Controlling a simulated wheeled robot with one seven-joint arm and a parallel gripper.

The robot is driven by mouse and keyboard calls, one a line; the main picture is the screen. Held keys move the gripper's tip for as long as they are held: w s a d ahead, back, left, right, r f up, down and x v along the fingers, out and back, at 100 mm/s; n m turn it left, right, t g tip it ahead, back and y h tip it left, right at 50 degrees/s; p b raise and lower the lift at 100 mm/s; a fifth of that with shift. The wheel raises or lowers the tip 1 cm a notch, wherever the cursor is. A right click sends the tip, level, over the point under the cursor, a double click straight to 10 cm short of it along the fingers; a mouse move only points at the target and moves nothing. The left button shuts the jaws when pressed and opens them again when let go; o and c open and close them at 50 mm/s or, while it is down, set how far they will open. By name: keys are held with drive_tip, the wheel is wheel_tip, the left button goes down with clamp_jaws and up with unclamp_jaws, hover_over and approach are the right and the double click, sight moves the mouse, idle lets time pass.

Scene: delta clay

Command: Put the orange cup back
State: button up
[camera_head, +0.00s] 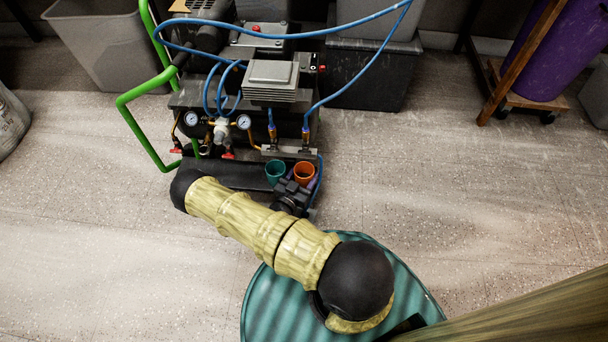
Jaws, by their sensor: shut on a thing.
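The orange cup (304,172) is upright near the middle of the view, open end up, at the front of the compressor unit. My gripper (302,185) reaches it from the near side and is shut on it. The black gripper body hides the cup's lower part, so I cannot tell whether its base touches anything. A teal cup (275,171) is just left of the orange cup, close to the gripper.
The compressor (270,82) with gauges, blue hoses and a green handle (133,97) stands directly behind the cups. A grey bin (112,50) is at back left and a purple cylinder (560,48) at back right. Open floor (450,170) lies to the right.

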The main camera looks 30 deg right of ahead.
drive_tip(key=o, duration=0.8)
drive_tip(key=shift+a+r, duration=0.1)
drive_tip(key=shift+r, duration=0.1)
drive_tip(key=p+v, duration=0.6)
drive_tip(key=v, duration=0.6)
drive_tip(key=shift+f, duration=0.1)
